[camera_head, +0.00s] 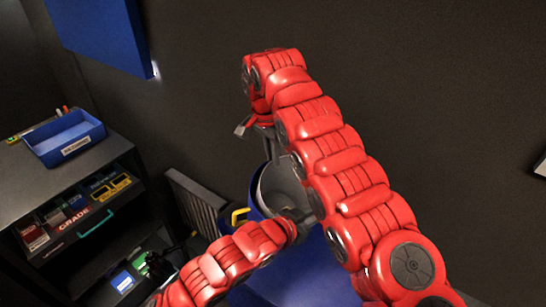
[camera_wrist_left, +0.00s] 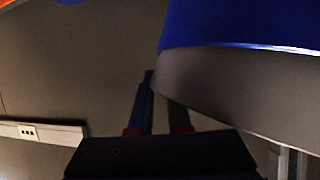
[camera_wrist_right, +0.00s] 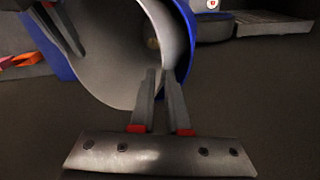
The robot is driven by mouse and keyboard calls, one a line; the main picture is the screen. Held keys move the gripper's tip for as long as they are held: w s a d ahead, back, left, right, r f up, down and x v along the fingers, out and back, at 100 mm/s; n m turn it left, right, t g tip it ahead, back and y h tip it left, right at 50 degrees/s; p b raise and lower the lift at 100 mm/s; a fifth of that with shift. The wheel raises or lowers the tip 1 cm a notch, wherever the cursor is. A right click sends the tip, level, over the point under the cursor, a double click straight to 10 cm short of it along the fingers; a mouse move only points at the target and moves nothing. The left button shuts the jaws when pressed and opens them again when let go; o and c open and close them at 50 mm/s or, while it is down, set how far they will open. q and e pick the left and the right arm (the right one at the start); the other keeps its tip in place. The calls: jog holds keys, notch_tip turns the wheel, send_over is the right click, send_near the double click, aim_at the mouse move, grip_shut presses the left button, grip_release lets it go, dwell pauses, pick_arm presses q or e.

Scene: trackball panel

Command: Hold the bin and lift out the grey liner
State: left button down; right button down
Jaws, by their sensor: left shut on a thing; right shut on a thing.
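The blue bin (camera_head: 256,196) stands below my arms, partly hidden by them. The grey liner (camera_head: 284,184) shows inside its mouth. My right gripper (camera_head: 271,147) reaches down to the far rim. In the right wrist view its fingers (camera_wrist_right: 161,75) are shut on the rim of the liner (camera_wrist_right: 108,55), whose edge stands a little out of the blue bin (camera_wrist_right: 62,66). My left gripper (camera_head: 300,214) is at the near rim, mostly hidden by the arms. The left wrist view shows its fingers (camera_wrist_left: 163,100) shut at a grey wall below the blue surface (camera_wrist_left: 240,25); the exact grip is hard to see.
A dark shelf (camera_head: 60,190) stands at the left with a blue tray (camera_head: 66,138) on top and small boxes inside. A ribbed grey panel (camera_head: 195,203) leans beside the bin. A plain dark wall (camera_head: 440,90) lies behind.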

jog(key=c, duration=1.2)
grip_release()
jog(key=shift+w+a+r, duration=0.3)
jog(key=shift+a+r, duration=0.15)
jog(key=shift+a, duration=0.1)
jog(key=o, duration=0.4)
jog(key=shift+s+d+f, duration=0.1)
jog(key=shift+s, duration=0.05)
pick_arm(q)
jog(key=shift+s+d+f, duration=0.2)
jog(key=shift+s+d, duration=0.1)
jog(key=shift+s, duration=0.15)
pick_arm(e)
jog(key=shift+s+d+f, duration=0.1)
jog(key=shift+d, duration=0.05)
pick_arm(q)
jog(key=c, duration=1.1)
grip_release()
jog(key=shift+w, duration=0.1)
pick_arm(e)
jog(key=shift+d+f, duration=0.1)
pick_arm(q)
jog(key=shift+o, duration=0.8)
jog(key=shift+r, duration=0.1)
notch_tip(320, 180, up, 10)
